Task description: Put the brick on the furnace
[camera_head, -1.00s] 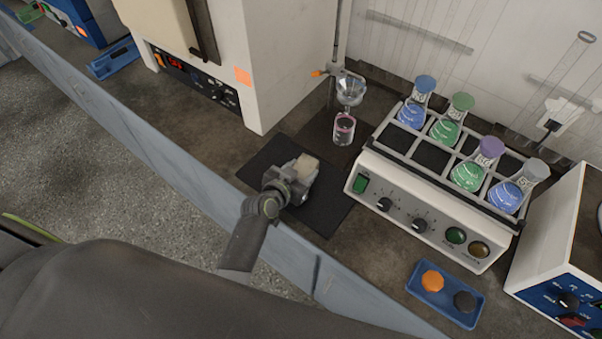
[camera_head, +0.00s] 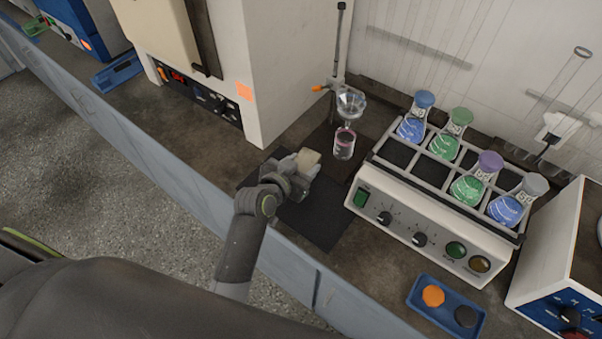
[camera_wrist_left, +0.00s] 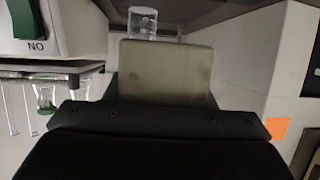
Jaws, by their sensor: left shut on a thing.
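The pale beige brick (camera_head: 308,160) is held in my left gripper (camera_head: 300,172), above the dark mat (camera_head: 318,220) on the bench. In the left wrist view the brick (camera_wrist_left: 166,73) fills the middle, just beyond the dark gripper body. My left gripper is shut on it. The furnace (camera_head: 290,70) is the large cream box at the upper left, with a control panel and an orange label on its front. Its top is out of the head view. My right gripper is not in view.
A ring stand with a funnel (camera_head: 351,104) over a beaker (camera_head: 344,144) stands just beyond the brick. A shaker (camera_head: 400,215) with several flasks is to the right. A blue tray (camera_head: 415,294) with orange and dark pieces lies in front. Bare bench lies before the furnace.

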